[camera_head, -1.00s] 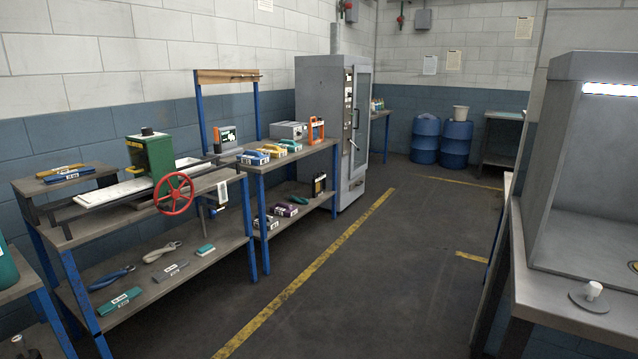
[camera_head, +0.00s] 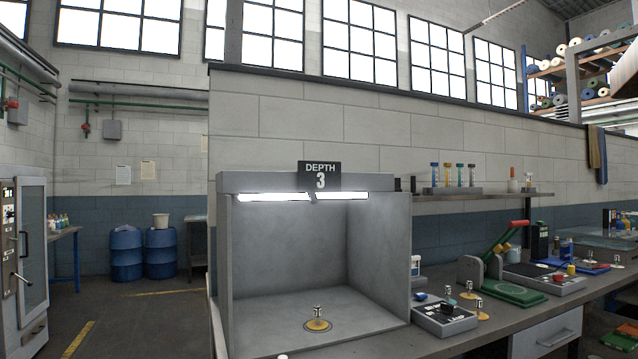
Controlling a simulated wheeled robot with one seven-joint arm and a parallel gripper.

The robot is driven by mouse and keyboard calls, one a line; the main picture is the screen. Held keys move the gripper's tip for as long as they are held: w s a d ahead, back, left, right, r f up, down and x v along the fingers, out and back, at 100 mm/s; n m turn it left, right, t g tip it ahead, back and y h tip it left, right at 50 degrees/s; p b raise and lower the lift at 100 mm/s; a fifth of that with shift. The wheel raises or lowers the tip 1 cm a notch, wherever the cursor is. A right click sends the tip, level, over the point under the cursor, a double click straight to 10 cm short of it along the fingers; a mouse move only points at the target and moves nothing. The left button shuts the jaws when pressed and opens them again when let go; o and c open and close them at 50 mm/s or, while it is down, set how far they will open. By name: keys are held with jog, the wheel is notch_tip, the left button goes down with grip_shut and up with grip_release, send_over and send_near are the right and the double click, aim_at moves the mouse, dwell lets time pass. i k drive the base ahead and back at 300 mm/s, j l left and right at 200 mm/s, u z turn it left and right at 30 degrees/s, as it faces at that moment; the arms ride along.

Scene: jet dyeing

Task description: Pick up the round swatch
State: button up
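A round yellow disc with a metal knob (camera_head: 317,324) lies flat on the floor of the grey light booth (camera_head: 290,300), below the lit tube. I cannot tell whether this disc is the round swatch. Similar small discs with knobs stand on the bench to the right, one beside the grey block device (camera_head: 445,318) and others farther right (camera_head: 588,263). A small white tip (camera_head: 283,356) shows at the bottom edge, mostly cut off. My gripper is not in view.
A green board with a red-handled lever (camera_head: 507,290) stands on the bench to the right. A shelf with bottles (camera_head: 455,190) hangs behind. Blue drums (camera_head: 126,253) and open floor lie at left.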

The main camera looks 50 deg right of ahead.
aim_at(317, 324)
jog(key=i+j, duration=0.15)
jog(key=i+j+z, duration=0.65)
jog(key=i+j, duration=0.15)
jog(key=z, duration=1)
